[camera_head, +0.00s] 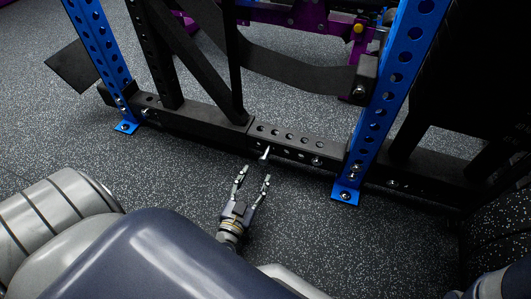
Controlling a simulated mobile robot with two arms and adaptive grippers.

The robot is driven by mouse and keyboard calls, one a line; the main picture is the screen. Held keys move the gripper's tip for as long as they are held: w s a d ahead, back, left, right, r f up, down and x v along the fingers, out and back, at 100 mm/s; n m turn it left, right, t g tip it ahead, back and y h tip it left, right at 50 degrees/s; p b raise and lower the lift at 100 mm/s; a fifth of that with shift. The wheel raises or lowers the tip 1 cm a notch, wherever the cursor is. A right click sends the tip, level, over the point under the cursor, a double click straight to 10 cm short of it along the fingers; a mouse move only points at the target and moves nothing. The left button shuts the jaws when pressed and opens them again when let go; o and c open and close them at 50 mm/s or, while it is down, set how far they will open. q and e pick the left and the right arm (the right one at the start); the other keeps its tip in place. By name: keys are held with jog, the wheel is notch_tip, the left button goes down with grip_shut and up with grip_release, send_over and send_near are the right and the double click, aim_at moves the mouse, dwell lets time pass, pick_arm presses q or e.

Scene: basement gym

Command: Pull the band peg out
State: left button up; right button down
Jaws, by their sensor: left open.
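The band peg (265,153) is a small pale metal pin that sticks out of the front face of the black lower beam (196,121) of the rack. My left gripper (254,174) is open just in front of the peg, over the floor. Its two fingers point toward the beam, with the peg beyond their tips. I see no contact between the fingers and the peg. The peg's inner end is hidden in the beam. My right gripper is not in view.
Blue perforated uprights (382,100) stand at both ends of the beam, with bolted feet on the floor. A black strap (300,70) and a purple frame (285,14) are behind. Dark speckled floor (300,240) in front of the beam is clear.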

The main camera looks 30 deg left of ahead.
aim_at(262, 163)
pick_arm(q)
jog(key=b+x, duration=0.4)
jog(key=x, duration=0.3)
jog(key=shift+w+f, duration=0.2)
jog(key=shift+w, duration=0.05)
jog(key=shift+w+a+r+b, duration=0.15)
jog(key=shift+w+a+b, duration=0.05)
jog(key=shift+w+b, duration=0.4)
jog(key=shift+w, duration=0.1)
grip_shut()
jog(key=shift+r, duration=0.1)
